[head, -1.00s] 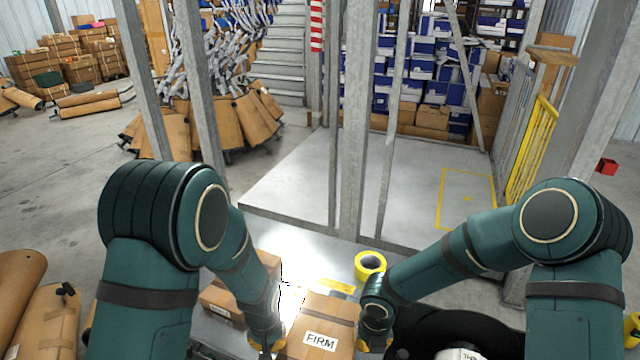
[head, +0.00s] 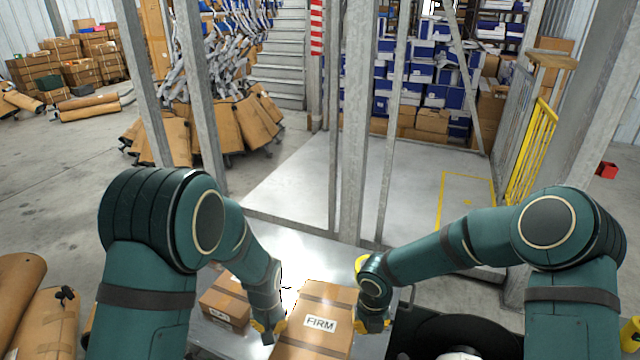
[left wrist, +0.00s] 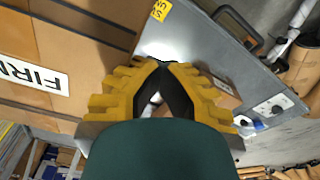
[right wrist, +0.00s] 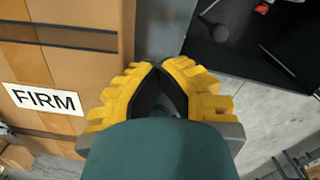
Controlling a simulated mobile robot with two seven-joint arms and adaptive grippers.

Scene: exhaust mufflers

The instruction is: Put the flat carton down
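The flat carton (head: 313,345) is brown with dark straps and a white "FIRM" label. It lies level between my two grippers, over the grey metal table (head: 292,242). Whether its underside touches the table is hidden. My left gripper (head: 268,332) is at its left side, and my right gripper (head: 373,324) is at its right side. In the left wrist view the yellow fingers (left wrist: 162,66) meet at the tips beside the carton (left wrist: 75,30). In the right wrist view the fingers (right wrist: 158,68) also meet, close against the carton (right wrist: 60,65). Nothing is between either pair of fingers.
A smaller carton (head: 226,303) sits on the table left of my left gripper. A yellow roll (head: 361,264) is mostly hidden behind my right arm. A yellow sticker (left wrist: 161,9) is on the table. Grey posts (head: 353,150) stand beyond the table.

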